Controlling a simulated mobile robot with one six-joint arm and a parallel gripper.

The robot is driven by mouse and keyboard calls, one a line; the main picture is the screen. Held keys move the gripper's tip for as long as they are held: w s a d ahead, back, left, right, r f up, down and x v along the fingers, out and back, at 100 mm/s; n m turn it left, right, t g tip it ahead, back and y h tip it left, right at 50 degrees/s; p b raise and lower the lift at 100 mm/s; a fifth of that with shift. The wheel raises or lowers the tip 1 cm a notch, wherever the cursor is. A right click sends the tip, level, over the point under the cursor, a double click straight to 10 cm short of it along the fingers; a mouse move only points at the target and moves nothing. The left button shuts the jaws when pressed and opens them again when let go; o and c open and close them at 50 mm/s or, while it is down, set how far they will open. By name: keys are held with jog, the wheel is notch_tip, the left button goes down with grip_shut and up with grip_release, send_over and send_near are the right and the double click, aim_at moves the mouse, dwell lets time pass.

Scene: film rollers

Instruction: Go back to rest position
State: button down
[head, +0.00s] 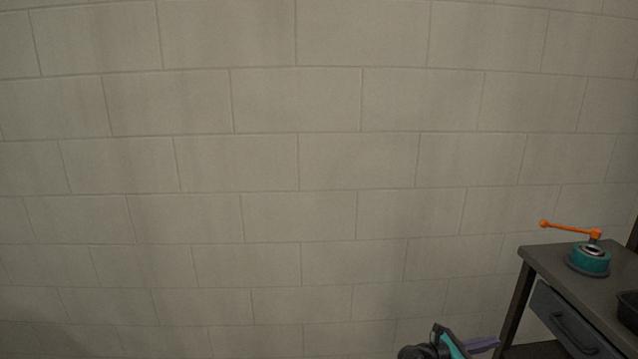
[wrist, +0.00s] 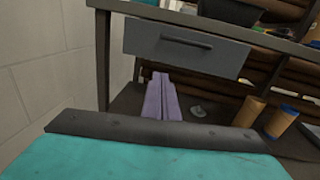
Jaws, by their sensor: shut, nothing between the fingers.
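My gripper (wrist: 161,82) shows in the wrist view as two purple fingers side by side, shut with nothing between them. They point toward the space below a table's grey drawer and appear apart from it. In the head view, part of my gripper (head: 482,345) shows as a purple piece at the bottom edge, left of the table, beside teal and black parts of my arm. The rest of my arm is out of that view.
A dark table (head: 558,255) stands at the right in the head view, bearing a teal device (head: 590,260) with an orange handle (head: 570,229). Its drawer (wrist: 187,48) looks closed. A black bin (wrist: 230,10) sits on top. Brown rolls (wrist: 249,112) stand lower right. A block wall (head: 300,160) fills the background.

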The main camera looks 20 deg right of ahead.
jog(key=s+a+f+m+y+p, duration=0.1)
jog(key=a+f+y+p, duration=0.15)
jog(key=a+f, duration=0.9)
jog(key=s+a+f+y+p, duration=0.15)
jog(key=a+f+y, duration=0.25)
jog(key=a+f, duration=0.7)
jog(key=s+a+f+m+g+y, duration=0.1)
jog(key=s+a+f+m+y, duration=0.1)
jog(key=a, duration=0.8)
jog(key=s+a+f+m+g+y+p, duration=0.1)
jog(key=s+a+m+y, duration=0.4)
jog(key=a, duration=0.5)
jog(key=s+a+f+m+g+y, duration=0.1)
jog(key=s+a+f+m+y, duration=0.2)
jog(key=s+a+m, duration=0.4)
jog(key=a+m+y, duration=0.1)
jog(key=a, duration=0.1)
jog(key=shift+s+a+f+m+p, duration=0.25)
jog(key=shift+a+f+m+p, duration=0.05)
jog(key=shift+a+m+p, duration=0.1)
jog(key=shift+d, duration=0.15)
